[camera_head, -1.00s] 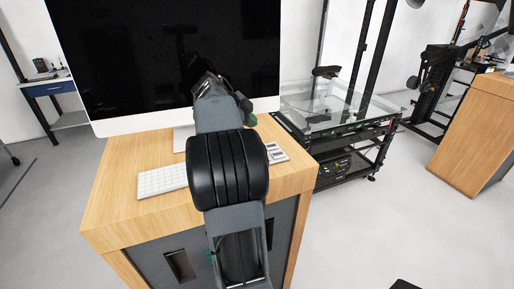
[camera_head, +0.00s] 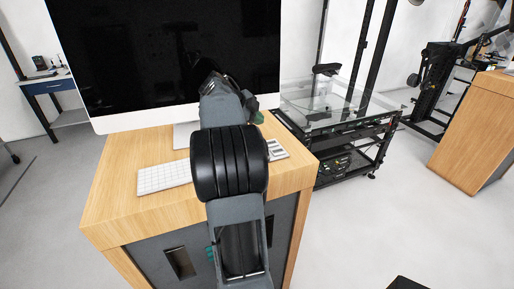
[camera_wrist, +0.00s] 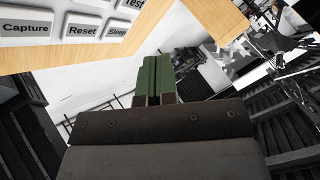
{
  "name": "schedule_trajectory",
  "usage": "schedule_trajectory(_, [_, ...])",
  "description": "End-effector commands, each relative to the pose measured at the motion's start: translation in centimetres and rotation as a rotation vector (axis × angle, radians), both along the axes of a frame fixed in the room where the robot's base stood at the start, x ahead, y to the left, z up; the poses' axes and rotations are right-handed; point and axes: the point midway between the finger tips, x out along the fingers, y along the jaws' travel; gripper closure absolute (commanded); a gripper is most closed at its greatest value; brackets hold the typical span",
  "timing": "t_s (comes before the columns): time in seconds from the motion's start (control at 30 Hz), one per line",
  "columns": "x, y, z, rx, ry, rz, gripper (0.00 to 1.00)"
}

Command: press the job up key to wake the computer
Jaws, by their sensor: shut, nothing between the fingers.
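The computer's large monitor (camera_head: 150,65) stands on the wooden desk with a black screen. A white keypad (camera_head: 278,152) lies at the desk's right, partly behind my arm. In the wrist view the keypad (camera_wrist: 56,45) fills the upper left, with grey keys labelled Capture (camera_wrist: 26,29), Reset (camera_wrist: 82,30) and Sleep (camera_wrist: 118,32). A key partly reading "Test" is cut off at the top. I cannot see a key labelled job up. My gripper's green fingers (camera_wrist: 154,62) are shut and empty, to the right of the visible keys and apart from them in the picture.
A white keyboard (camera_head: 163,178) lies left of my arm on the desk (camera_head: 118,208). A glass-topped black cart (camera_head: 335,105) stands right of the desk. Another wooden cabinet (camera_head: 475,130) is at the far right.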

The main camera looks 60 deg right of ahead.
Motion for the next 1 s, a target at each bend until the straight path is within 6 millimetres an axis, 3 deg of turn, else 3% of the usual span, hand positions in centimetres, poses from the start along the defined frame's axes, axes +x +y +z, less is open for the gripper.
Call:
schedule_trajectory(0.5, [0.0, 0.0, -6.6, 0.001, 0.000, -0.001, 1.00])
schedule_trajectory(1.0, [0.0, 0.0, -7.1, 0.001, 0.000, -0.001, 1.00])
